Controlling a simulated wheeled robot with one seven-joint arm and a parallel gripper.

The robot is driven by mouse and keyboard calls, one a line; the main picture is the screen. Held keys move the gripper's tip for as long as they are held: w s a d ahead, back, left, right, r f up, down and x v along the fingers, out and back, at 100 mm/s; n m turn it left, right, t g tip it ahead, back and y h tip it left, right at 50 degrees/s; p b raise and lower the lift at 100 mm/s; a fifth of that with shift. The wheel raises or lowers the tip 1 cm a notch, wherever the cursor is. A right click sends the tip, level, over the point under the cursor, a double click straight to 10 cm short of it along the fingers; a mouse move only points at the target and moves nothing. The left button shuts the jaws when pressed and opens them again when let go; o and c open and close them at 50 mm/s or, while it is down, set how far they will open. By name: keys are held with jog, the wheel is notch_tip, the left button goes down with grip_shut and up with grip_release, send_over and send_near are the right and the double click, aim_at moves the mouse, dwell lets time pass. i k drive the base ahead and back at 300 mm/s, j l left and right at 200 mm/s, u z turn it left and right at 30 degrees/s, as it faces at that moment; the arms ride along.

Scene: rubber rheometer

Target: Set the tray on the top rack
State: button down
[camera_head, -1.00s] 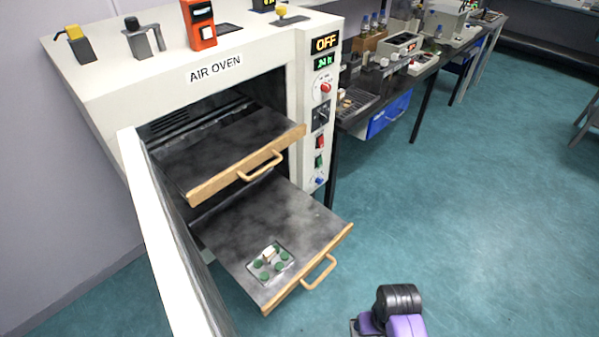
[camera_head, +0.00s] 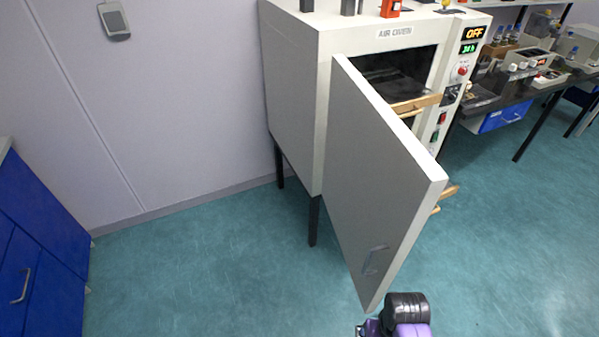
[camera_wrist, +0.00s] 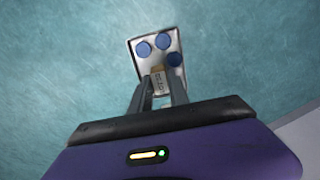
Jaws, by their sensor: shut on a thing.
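A small metal tray (camera_wrist: 152,60) with three blue discs in view shows in the wrist view. My gripper (camera_wrist: 157,88) is shut on the tan, marked block at its near end and holds it with teal floor behind. The fingers and purple hand hide part of the tray. In the head view the tray and fingertips are not seen. The top rack (camera_head: 414,104), dark with a wooden front bar, sticks out of the air oven (camera_head: 300,120). Its left part is hidden behind the open oven door (camera_head: 385,180). Only a wooden corner of the lower rack (camera_head: 450,191) shows.
The door stands wide open between me and the racks, with a grey handle (camera_head: 375,260). Blue cabinets (camera_head: 40,250) stand at the left. A bench with instruments (camera_head: 525,75) stands at the right. The floor left of the oven is clear.

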aim_at(403, 90)
jog(key=u, duration=3.5)
jog(key=l+u, duration=0.15)
jog(key=l, duration=0.3)
jog(key=k+l+u, duration=0.1)
jog(key=l, duration=0.3)
jog(key=k+l+u, duration=0.15)
jog(key=l, duration=0.3)
jog(key=l+u, duration=0.1)
jog(key=l, duration=0.3)
jog(key=k, duration=0.05)
